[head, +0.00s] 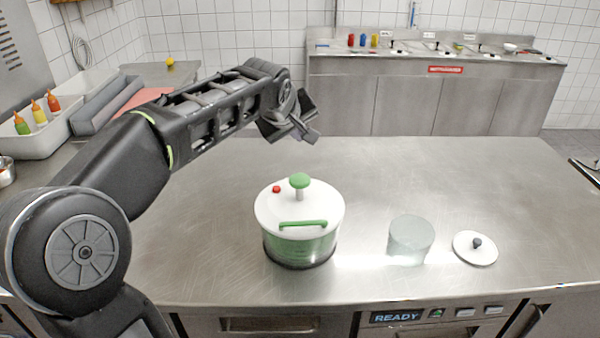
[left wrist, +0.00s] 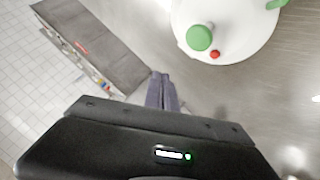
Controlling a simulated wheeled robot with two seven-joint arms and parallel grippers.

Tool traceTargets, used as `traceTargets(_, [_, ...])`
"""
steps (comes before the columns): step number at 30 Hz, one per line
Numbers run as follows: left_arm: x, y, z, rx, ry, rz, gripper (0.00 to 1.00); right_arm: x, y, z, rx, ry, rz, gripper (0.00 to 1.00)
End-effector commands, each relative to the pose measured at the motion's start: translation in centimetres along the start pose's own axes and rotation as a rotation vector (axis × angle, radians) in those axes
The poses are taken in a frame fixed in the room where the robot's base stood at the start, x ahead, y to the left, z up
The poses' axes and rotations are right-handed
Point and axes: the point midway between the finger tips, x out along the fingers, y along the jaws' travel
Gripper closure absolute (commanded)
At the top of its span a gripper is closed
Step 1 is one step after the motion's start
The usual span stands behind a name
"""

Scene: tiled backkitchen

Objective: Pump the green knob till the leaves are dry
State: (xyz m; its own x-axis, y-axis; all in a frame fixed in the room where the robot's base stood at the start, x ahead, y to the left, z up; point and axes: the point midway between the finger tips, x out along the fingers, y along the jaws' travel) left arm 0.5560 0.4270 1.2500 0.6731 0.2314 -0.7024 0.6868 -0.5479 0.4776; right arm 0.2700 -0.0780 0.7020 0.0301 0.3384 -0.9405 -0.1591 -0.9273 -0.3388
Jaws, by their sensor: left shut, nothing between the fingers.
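The salad spinner (head: 299,245) stands upright on the steel table, with a white lid (head: 320,211), a clear bowl with green showing inside and a dark base. The green knob (head: 299,181) stands up from the lid on a pale stem; it also shows in the left wrist view (left wrist: 199,38). A red button (head: 276,189) and a green handle (head: 303,224) are on the lid. My left gripper (head: 312,136) is shut and empty, above and behind the knob, apart from it. Its closed fingers show in the left wrist view (left wrist: 162,92). My right gripper is out of view.
A glass container (head: 410,240) and a small white lid with a dark knob (head: 475,248) are on the table right of the spinner. A READY display (head: 396,317) is on the table front. Bottles stand in a white bin (head: 45,138) at left. The table's far right is clear.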

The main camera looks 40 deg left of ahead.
Motion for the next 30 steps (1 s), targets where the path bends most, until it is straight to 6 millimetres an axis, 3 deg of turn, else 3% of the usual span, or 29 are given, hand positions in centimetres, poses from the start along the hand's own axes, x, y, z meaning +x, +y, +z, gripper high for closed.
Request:
traceTargets(17, [0.4,-0.1,0.1,-0.049,0.004,0.006,1.0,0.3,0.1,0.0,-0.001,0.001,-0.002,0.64])
traceTargets(30, [3.9,-2.5,2.8,-0.048,0.004,0.005,1.0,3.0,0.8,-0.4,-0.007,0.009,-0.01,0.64])
